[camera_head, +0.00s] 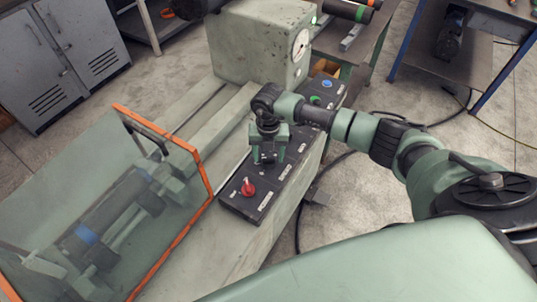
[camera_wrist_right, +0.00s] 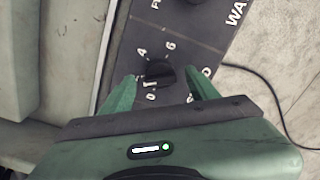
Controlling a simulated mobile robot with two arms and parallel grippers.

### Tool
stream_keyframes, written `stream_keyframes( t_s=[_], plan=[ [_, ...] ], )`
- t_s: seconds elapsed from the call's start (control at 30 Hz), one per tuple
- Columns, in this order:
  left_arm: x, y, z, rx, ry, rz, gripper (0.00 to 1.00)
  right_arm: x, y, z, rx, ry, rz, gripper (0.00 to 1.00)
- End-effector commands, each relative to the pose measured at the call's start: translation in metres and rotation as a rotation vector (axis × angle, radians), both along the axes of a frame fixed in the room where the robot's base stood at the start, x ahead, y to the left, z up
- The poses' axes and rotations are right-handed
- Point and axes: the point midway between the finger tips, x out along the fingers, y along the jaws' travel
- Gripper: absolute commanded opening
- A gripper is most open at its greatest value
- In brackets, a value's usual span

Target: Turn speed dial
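The speed dial (camera_wrist_right: 158,74) is a black knob with numbers around it on a dark control panel, seen in the right wrist view. My right gripper (camera_wrist_right: 160,78) is open, with one green finger on each side of the dial. A gap shows between the fingers and the knob, so I see no clear grip. In the head view my right gripper (camera_head: 268,158) points down over the panel (camera_head: 236,204) and largely hides the dial. My left gripper is not in view.
A red knob (camera_head: 248,187) stands on the panel near my right gripper. Blue (camera_head: 327,84) and green (camera_head: 315,100) buttons are at its far end. A clear guard with an orange frame (camera_head: 203,165) stands to the left. The grey machine head (camera_head: 258,45) rises behind.

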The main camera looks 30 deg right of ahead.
Motion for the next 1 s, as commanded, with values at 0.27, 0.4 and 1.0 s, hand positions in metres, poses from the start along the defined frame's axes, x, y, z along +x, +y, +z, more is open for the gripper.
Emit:
stream_keyframes(
  t_s=[0.27,0.4,1.0],
  plan=[
    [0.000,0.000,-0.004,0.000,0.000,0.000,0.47,0.000,0.000,0.009,0.000,-0.001,0.000,0.60],
    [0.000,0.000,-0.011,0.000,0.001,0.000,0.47,0.001,0.000,0.032,0.000,-0.004,0.001,0.60],
    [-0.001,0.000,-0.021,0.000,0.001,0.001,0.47,0.000,0.000,0.078,0.000,0.001,0.000,0.60]
  ],
)
